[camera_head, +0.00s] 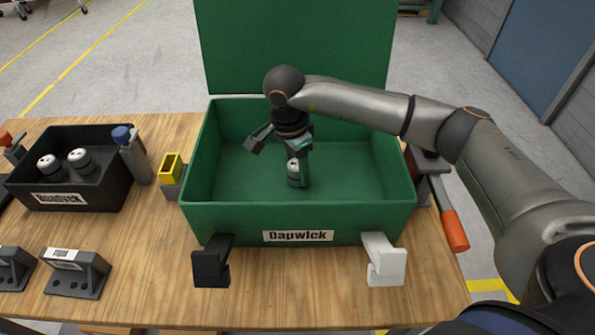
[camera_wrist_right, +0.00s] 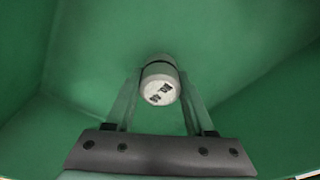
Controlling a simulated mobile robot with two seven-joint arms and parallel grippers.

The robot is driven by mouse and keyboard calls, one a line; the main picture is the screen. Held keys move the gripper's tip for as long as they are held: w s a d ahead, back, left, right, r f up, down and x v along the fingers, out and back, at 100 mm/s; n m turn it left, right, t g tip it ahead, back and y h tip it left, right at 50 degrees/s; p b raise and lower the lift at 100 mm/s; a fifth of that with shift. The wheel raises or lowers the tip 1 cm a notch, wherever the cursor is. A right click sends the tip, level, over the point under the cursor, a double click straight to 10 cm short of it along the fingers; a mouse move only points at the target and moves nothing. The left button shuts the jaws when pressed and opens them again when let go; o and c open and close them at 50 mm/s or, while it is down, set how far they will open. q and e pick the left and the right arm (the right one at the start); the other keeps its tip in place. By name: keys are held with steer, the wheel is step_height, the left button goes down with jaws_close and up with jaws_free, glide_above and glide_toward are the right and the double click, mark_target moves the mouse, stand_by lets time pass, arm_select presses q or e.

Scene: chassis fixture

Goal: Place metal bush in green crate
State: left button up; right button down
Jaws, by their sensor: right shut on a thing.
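A light grey metal bush (camera_head: 294,173) with dark marks on its top is inside the green crate (camera_head: 340,218). My right gripper (camera_head: 296,178) reaches down into the crate and is shut on the bush. In the right wrist view the bush (camera_wrist_right: 160,84) sits between the two fingers, with the green floor of the crate behind it. I cannot tell whether the bush touches the floor. Two similar bushes (camera_head: 80,160) stand in the black bin (camera_head: 70,197) on the left. My left gripper is not in view.
The crate's green lid (camera_head: 295,45) stands open behind it. A black bracket (camera_head: 211,262) and a white bracket (camera_head: 384,262) stick out at the front. A blue-capped tool (camera_head: 133,155) and a yellow-topped block (camera_head: 172,172) stand between bin and crate. An orange-handled tool (camera_head: 450,220) lies right.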

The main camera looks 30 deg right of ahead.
mark_target(291, 167)
steer(key=shift+f, duration=0.85)
steer(key=shift+f, duration=0.15)
steer(key=shift+c, duration=1.3)
jaws_free()
steer(key=r, duration=0.4)
steer(key=a+r, duration=0.1)
steer(key=r, duration=0.3)
steer(key=r+b, duration=0.1)
steer(key=r, duration=0.3)
steer(key=shift+s+a+r, duration=0.1)
steer(key=shift+a+r, duration=0.05)
steer(key=shift+a, duration=0.1)
